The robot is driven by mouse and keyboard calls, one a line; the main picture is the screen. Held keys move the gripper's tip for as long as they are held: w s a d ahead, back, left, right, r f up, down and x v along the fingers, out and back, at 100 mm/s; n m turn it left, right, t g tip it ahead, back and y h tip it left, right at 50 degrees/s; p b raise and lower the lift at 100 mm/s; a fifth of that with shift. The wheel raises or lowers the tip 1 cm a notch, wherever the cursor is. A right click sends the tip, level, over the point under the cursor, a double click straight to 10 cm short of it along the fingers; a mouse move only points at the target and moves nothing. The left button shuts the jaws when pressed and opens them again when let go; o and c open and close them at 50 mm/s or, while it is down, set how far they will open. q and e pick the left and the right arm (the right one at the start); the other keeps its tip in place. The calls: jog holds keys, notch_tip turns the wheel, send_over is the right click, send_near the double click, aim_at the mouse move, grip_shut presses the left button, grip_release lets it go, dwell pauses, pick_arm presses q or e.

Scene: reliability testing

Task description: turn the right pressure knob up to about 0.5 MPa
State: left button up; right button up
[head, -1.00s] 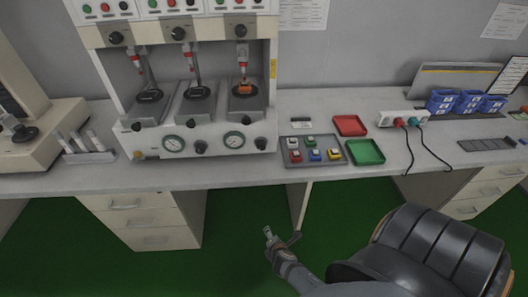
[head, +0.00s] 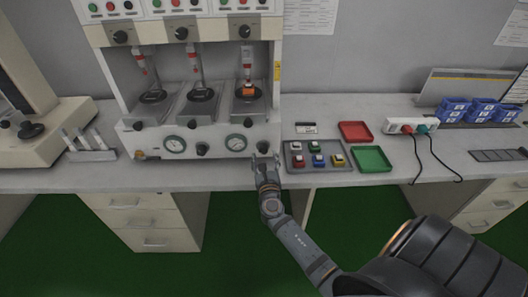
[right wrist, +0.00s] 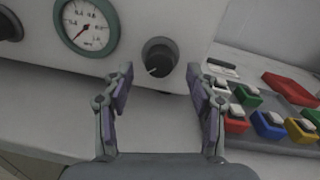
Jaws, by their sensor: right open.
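The right pressure knob (head: 262,147) is a small dark round knob on the front panel, right of the right gauge (head: 236,142). In the right wrist view the knob (right wrist: 159,56) is black with a light mark toward its lower left, just beyond the fingertips. The gauge (right wrist: 86,26) has a white face and green rim, and its red needle points to the lower left. My right gripper (head: 266,160) is open in front of the knob, with the fingers (right wrist: 160,82) apart on either side of its line and not closed on it. My left gripper is not in view.
Another knob (head: 203,149) and a left gauge (head: 174,145) sit farther left on the panel. A grey tray (head: 299,165) with coloured blocks lies just right of the gripper. Red (head: 355,131) and green (head: 371,159) trays are beyond it. The bench front edge runs below.

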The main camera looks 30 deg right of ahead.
aim_at(264, 151)
jog(key=shift+x, duration=1.6)
jog(key=c, duration=1.1)
